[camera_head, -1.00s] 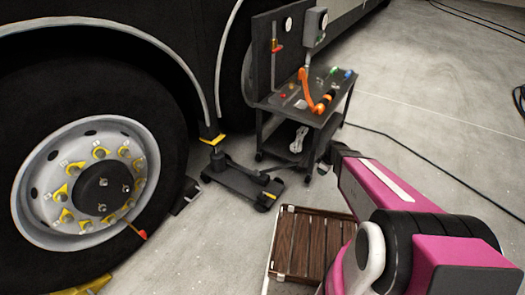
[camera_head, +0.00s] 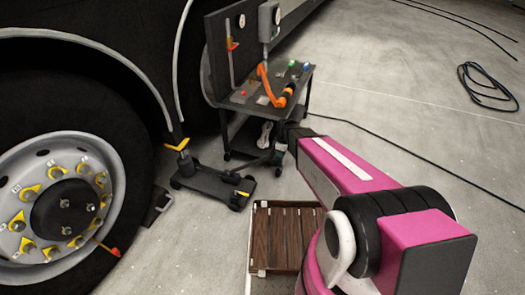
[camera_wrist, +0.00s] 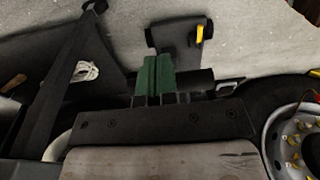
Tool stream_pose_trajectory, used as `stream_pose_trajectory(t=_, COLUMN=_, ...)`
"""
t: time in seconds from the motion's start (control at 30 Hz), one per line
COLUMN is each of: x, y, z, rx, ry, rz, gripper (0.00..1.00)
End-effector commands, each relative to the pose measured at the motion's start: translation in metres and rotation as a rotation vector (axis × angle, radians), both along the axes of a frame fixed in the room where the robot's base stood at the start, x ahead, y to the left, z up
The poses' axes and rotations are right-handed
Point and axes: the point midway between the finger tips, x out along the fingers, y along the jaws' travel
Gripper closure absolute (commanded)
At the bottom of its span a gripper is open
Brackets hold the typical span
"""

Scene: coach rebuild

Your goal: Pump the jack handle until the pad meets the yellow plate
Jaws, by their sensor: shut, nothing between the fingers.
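The black jack (camera_head: 208,185) stands on the floor beside the coach, with its post (camera_head: 185,161) under the yellow plate (camera_head: 177,146). Whether the pad touches the plate is too small to tell. A dark bar, apparently the jack handle (camera_head: 248,168), points from the jack toward my gripper (camera_head: 272,157). In the wrist view, my gripper (camera_wrist: 153,75) shows green fingers together, shut and empty. Part of the jack (camera_wrist: 178,45) lies just beyond them, with a yellow mark on its right. Contact between fingers and handle cannot be made out.
A dark tool cart (camera_head: 262,110) with an orange tool stands behind my gripper. The coach wheel (camera_head: 62,205) is at left.

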Motion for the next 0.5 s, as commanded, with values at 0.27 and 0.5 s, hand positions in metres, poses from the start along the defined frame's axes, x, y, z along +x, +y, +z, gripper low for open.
stream_pose_trajectory(t=0.27, x=0.027, y=0.064, z=0.063, rx=-0.133, ry=0.048, rz=0.011, gripper=1.0)
stream_pose_trajectory(t=0.5, x=0.037, y=0.104, z=0.109, rx=-0.234, ry=0.065, rz=-0.006, gripper=1.0)
